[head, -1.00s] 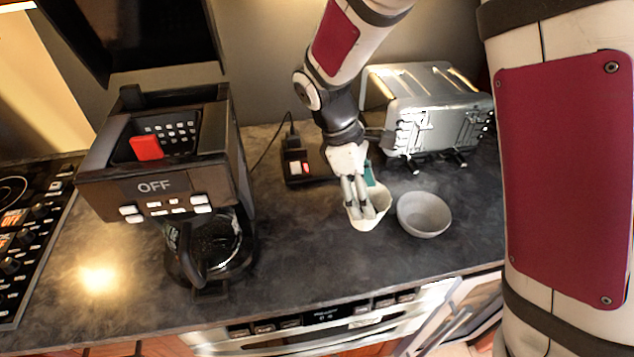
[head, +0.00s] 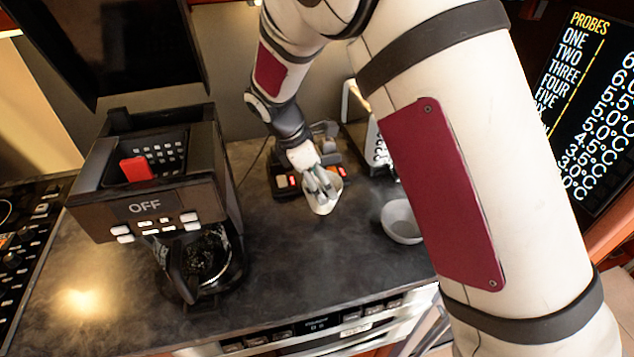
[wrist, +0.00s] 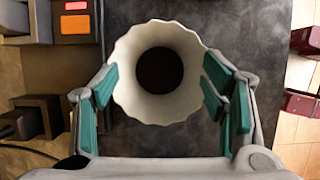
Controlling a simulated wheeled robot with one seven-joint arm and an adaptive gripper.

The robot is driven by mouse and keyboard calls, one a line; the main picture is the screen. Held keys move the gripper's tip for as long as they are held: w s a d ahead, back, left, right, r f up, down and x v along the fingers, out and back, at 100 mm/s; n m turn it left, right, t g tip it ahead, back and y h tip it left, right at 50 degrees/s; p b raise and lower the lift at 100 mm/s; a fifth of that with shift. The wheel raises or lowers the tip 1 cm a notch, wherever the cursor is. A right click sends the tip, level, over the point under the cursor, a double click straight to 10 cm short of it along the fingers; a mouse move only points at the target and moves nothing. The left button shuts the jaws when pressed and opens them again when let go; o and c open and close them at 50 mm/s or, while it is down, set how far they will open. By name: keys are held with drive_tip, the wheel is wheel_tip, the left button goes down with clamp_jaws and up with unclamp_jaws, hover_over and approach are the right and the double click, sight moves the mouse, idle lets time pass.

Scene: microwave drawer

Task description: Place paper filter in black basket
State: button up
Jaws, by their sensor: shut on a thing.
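The white paper filter (head: 323,200) is a fluted cup shape, held above the counter right of the coffee maker. The black basket (head: 160,152) is the open, perforated compartment in the top of the coffee maker (head: 150,208), with a red tab (head: 136,169). The basket is left of my gripper and looks empty.
A glass carafe (head: 205,260) stands under the coffee maker's head. A grey bowl (head: 401,222) is right of my gripper. A dark device with red lights (head: 283,182) sits behind it. A toaster (head: 368,130) is partly hidden by my arm. The counter between filter and coffee maker is clear.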

drive_tip(key=shift+w+a+f, duration=0.1)
drive_tip(key=shift+w+a, duration=0.05)
drive_tip(key=shift+w, duration=0.35)
drive_tip(key=shift+w+a+f, duration=0.1)
drive_tip(key=shift+w, duration=0.4)
wheel_tip(320, 180, down, 3)
drive_tip(key=shift+s+r+p, duration=0.1)
drive_tip(key=shift+p, duration=0.45)
drive_tip(key=shift+f, duration=0.25)
drive_tip(key=shift+f, duration=0.15)
drive_tip(key=o, duration=0.9)
drive_tip(key=shift+c, duration=0.2)
drive_tip(key=b+v, duration=0.2)
drive_tip(key=v, duration=1)
drive_tip(key=shift+r+b, duration=0.25)
drive_tip(key=shift+b, duration=0.1)
